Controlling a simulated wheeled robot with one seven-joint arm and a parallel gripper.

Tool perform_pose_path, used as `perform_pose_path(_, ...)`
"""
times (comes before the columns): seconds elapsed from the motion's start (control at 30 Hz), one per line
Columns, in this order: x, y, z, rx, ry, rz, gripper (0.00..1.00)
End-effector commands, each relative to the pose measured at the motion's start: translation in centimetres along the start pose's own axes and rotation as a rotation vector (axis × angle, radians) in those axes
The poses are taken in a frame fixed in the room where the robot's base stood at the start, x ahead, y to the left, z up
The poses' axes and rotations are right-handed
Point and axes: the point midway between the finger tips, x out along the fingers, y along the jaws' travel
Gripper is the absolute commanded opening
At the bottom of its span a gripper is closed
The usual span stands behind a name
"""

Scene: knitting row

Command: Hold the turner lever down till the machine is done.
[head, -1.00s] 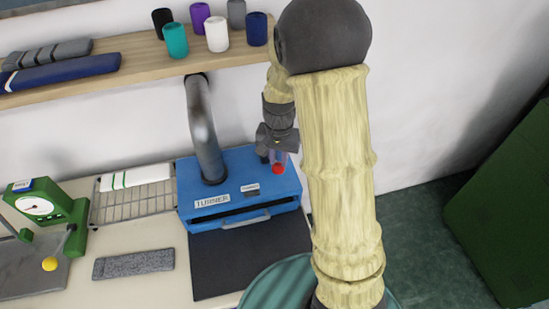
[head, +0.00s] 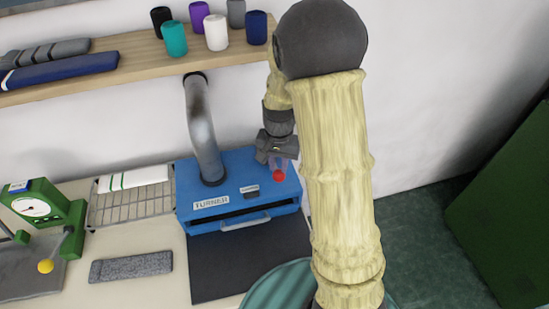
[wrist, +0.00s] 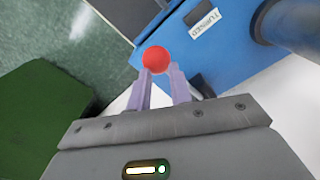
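The turner (head: 240,170) is a blue box on the table, with a label and a front handle. Its lever's red knob (head: 279,176) shows at the box's right side. My gripper (head: 279,167) is at this knob, pointing down. In the wrist view the knob (wrist: 156,59) sits at the tips of my pale purple fingers (wrist: 160,72). The fingers are a little apart with the knob at their tips, and appear shut on it. Most of the lever's stem is hidden.
A grey pipe (head: 203,130) rises from the turner's top. A black mat (head: 245,265) lies in front. A wire rack (head: 130,205), a grey knitted strip (head: 131,266) and a green gauge device (head: 45,210) stand left. A shelf (head: 140,62) with several yarn cones is above.

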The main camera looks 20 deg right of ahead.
Motion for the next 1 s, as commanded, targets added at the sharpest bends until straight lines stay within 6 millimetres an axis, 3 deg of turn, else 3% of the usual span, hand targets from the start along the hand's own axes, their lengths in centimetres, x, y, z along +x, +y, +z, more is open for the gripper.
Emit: perform_pose_path(1.0, 3.0, 0.2, 0.5, 0.000, -0.001, 0.000, 0.20)
